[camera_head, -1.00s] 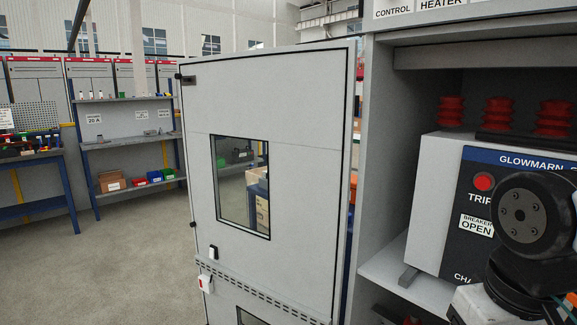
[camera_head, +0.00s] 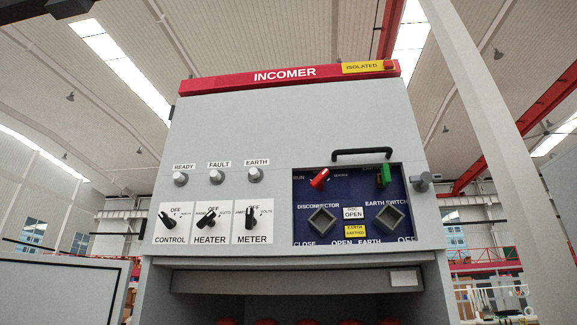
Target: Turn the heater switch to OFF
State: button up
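The heater switch (camera_head: 206,219) is a black rotary knob above the HEATER label, between the CONTROL and METER knobs on the cabinet's upper front. OFF is printed at the top of its plate, with small words to the left and right, the right one looking like AUTO. The knob looks tilted from lower left to upper right, not upright toward OFF; its pointer end is too small to be sure of. My gripper is not visible, and nothing covers the switch.
The control knob (camera_head: 166,220) and meter knob (camera_head: 251,219) flank the switch. Three round lamps sit above. A blue panel (camera_head: 348,185) with disconnector and earth switch sockets is at right, under a black handle (camera_head: 362,154). An open door (camera_head: 60,290) stands lower left.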

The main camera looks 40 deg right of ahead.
aim_at(207, 219)
jog(key=z, duration=0.65)
jog(key=k, duration=0.9)
